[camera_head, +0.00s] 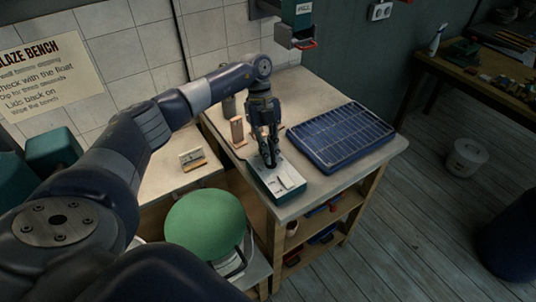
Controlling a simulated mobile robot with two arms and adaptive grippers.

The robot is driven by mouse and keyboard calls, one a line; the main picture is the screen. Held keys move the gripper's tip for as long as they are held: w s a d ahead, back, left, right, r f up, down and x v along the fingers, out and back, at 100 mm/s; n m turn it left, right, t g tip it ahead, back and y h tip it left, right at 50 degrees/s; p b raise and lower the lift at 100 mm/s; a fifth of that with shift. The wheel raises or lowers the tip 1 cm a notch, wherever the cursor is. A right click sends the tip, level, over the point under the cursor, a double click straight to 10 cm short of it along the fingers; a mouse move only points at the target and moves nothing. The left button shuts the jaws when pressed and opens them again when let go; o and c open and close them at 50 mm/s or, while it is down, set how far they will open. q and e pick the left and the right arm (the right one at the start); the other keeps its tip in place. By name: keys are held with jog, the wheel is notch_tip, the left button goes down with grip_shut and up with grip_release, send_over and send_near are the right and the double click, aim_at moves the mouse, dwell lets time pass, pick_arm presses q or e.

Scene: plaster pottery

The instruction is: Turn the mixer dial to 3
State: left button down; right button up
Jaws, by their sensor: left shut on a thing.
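A small grey-green box (267,184) with a pale label on its top sits at the front left of the pale-topped table; it appears to be the mixer control. My left gripper (270,163) points down onto the box's top, with its fingers shut on the dial there. The dial is mostly hidden by the fingers, and its setting and scale marks are too small to read. My right gripper is not in view.
A dark blue rack (341,137) lies just right of my left gripper. A small wooden block (238,132) stands to its left. A teal wall fixture (297,22) with a red part hangs behind. A round green lid (205,224) is at the lower left. Clear tabletop lies right of the box.

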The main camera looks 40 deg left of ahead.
pick_arm(q)
jog(key=m, duration=0.1)
jog(key=m+b, duration=0.1)
jog(key=m, duration=0.1)
jog(key=m+g+y, duration=0.1)
jog(key=shift+w+d+b, duration=0.25)
jog(key=shift+w+b, duration=0.1)
jog(key=shift+b, duration=0.05)
jog(key=shift+d+r+m+y+b, duration=0.1)
jog(key=shift+m+y+b, duration=0.45)
jog(key=shift+m, duration=1.05)
jog(key=shift+g, duration=0.3)
jog(key=shift+m, duration=0.3)
jog(key=c, duration=1.7)
grip_release()
jog(key=v, duration=1.2)
jog(key=shift+d, duration=0.15)
